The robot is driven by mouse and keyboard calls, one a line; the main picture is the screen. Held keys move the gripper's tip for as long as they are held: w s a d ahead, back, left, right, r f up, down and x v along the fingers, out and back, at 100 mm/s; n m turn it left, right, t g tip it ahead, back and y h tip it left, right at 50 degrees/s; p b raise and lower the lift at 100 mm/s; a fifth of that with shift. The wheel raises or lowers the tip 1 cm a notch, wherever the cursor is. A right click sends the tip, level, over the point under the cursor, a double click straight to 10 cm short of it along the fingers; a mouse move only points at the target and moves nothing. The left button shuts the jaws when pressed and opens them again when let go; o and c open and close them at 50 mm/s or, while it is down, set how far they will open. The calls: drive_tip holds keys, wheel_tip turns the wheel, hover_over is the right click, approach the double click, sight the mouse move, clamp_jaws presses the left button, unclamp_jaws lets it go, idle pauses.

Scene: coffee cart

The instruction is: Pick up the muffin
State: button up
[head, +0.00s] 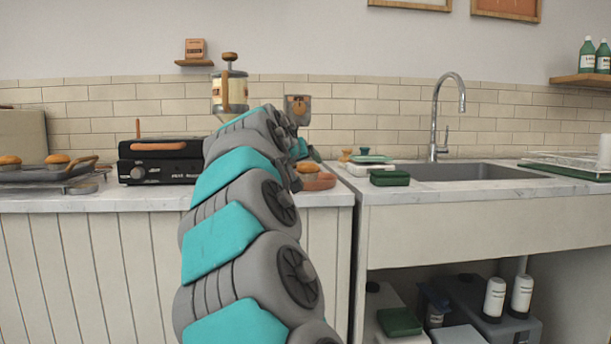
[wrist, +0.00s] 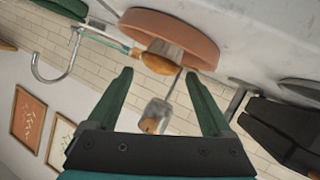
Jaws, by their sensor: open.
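A muffin (head: 309,167) with a golden-brown top sits on a round terracotta plate (head: 322,183) on the counter, left of the sink. The wrist view is turned over, and there the muffin (wrist: 160,63) shows at the rim of the plate (wrist: 185,36). My gripper (wrist: 161,88) is open, its two green fingers apart with nothing held between them. The muffin lies beyond the fingertips, roughly centred between them.
More muffins (head: 57,160) sit on a dark tray at the far left.

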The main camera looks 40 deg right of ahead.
sight(305, 168)
drive_tip(key=x, duration=0.6)
drive_tip(key=shift+w+d+f, duration=0.1)
drive_tip(key=shift+w+f, duration=0.05)
drive_tip(key=shift+f, duration=0.4)
drive_tip(key=c, duration=1.1)
drive_tip(key=shift+r, duration=0.15)
